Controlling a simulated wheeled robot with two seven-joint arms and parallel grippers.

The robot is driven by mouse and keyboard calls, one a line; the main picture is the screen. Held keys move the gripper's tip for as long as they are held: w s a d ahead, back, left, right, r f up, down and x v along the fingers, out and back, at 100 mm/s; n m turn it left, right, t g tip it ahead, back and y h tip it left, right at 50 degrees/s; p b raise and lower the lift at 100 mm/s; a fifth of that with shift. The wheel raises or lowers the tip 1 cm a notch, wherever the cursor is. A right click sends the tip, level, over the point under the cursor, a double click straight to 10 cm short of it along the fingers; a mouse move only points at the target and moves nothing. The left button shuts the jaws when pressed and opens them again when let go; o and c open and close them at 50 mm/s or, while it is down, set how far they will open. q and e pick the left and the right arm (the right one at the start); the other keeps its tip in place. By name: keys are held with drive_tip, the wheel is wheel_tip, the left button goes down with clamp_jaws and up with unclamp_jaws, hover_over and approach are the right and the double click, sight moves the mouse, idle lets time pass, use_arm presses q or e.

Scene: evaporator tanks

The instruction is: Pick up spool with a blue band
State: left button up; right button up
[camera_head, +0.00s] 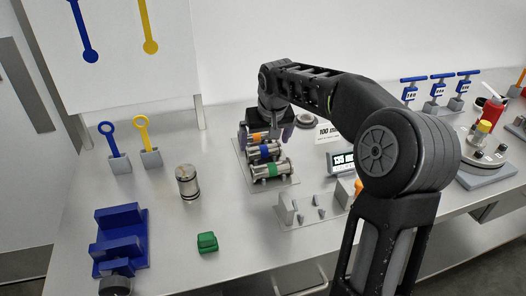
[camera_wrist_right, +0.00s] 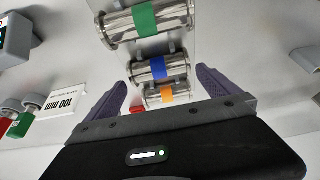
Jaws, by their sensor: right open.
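The spool with a blue band (camera_head: 264,151) lies on a grey tray (camera_head: 285,184), in the middle of a row of three metal spools. The orange-banded spool (camera_head: 257,137) lies behind it and the green-banded spool (camera_head: 270,171) in front. My right gripper (camera_head: 266,133) is open above the far end of the row. In the right wrist view, the blue-banded spool (camera_wrist_right: 158,69) and the orange-banded spool (camera_wrist_right: 167,95) appear between the purple fingers (camera_wrist_right: 162,80). Nothing is visibly gripped. My left gripper is out of view.
A metal cylinder (camera_head: 187,182), a green block (camera_head: 207,242) and a blue stand (camera_head: 121,238) are on the table at left. A grey pegged fixture (camera_head: 312,210) stands in front of the tray, and a small display (camera_head: 343,161) at its right.

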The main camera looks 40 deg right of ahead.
sight(263, 147)
drive_tip(key=x, duration=0.4)
drive_tip(key=shift+w+f+p, duration=0.1)
drive_tip(key=shift+f+p, duration=0.25)
drive_tip(key=shift+f, duration=0.05)
drive_tip(key=shift+c, duration=0.2)
drive_tip(key=shift+r, duration=0.1)
drive_tip(key=c, duration=1.4)
